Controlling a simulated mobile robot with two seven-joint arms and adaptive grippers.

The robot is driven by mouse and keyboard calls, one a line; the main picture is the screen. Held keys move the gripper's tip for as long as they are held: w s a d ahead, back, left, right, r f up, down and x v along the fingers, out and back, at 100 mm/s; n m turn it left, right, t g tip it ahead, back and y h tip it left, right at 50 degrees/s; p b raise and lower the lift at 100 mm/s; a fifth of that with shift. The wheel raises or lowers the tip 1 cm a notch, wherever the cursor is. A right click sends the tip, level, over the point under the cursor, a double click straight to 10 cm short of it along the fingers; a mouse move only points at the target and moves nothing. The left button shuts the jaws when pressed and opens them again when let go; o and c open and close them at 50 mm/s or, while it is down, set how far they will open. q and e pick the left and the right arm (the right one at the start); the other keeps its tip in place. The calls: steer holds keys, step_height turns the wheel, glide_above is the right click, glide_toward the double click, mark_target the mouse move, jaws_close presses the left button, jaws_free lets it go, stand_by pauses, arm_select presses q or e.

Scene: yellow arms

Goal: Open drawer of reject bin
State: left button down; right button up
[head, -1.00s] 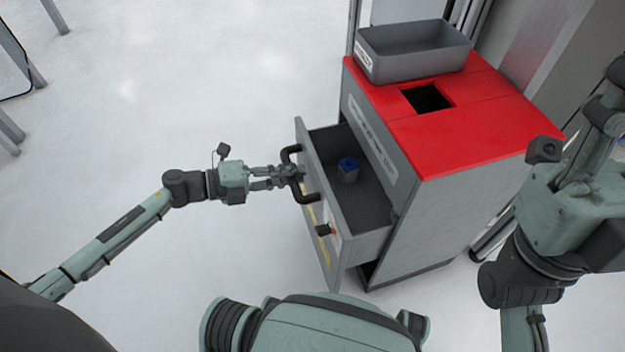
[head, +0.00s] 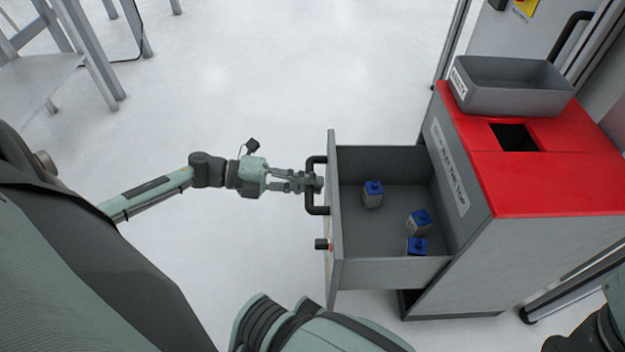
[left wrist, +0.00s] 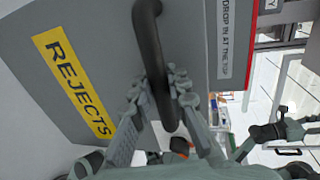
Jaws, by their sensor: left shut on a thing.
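The reject bin (head: 560,182) is a grey cabinet with a red top at the right of the head view. Its drawer (head: 392,272) is pulled well out to the left, with three small grey blocks with blue tops inside. The black drawer handle (head: 316,209) is on the drawer's front; the handle (left wrist: 150,45) also crosses the left wrist view, beside a yellow REJECTS label (left wrist: 72,82). My left gripper (head: 312,184) is shut on the handle, fingers on both sides of it. My right gripper is not in view.
A grey tray (head: 510,97) sits on the red top, near a square black opening (head: 514,138). Open floor (head: 270,80) lies left of the bin.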

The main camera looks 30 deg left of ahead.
arm_select(q)
steer(key=c, duration=1.4)
jaws_free()
steer(key=shift+c, duration=0.2)
steer(key=v, duration=1.2)
steer(key=shift+s, duration=0.15)
